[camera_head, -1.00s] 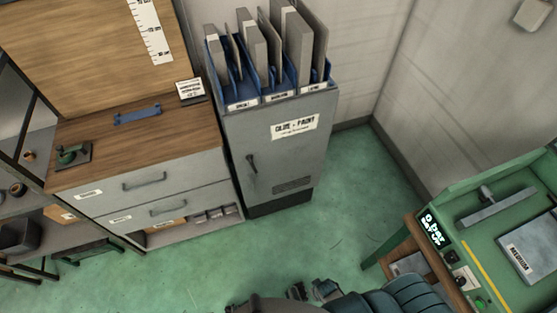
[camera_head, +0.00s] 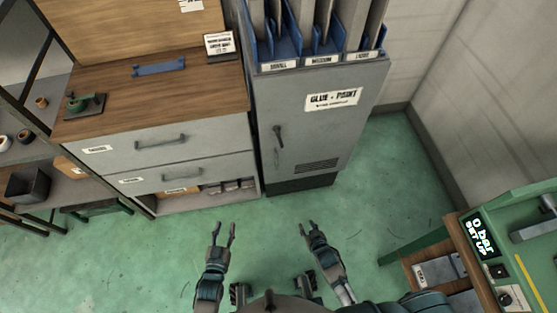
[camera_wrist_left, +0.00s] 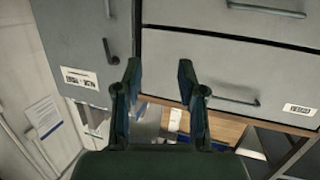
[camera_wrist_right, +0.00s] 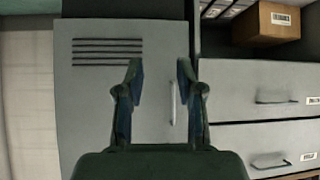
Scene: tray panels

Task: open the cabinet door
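The grey cabinet (camera_head: 305,125) stands against the back wall, its door shut, with a "GLUE + PAINT" label and a dark upright handle (camera_head: 278,136) near the door's left edge. My left gripper (camera_head: 222,226) is open and empty, in front of the drawer unit and low over the floor. My right gripper (camera_head: 311,228) is open and empty, in front of the cabinet and apart from it. In the left wrist view the handle (camera_wrist_left: 108,50) shows left of the open fingers. In the right wrist view the door handle (camera_wrist_right: 173,103) shows between and beyond the open fingers.
A drawer unit (camera_head: 190,147) with a wooden top stands directly left of the cabinet. Blue file holders (camera_head: 318,52) sit on the cabinet. A green workbench (camera_head: 515,235) is at the right, shelves (camera_head: 30,175) at the left. The green floor (camera_head: 385,165) before the cabinet is clear.

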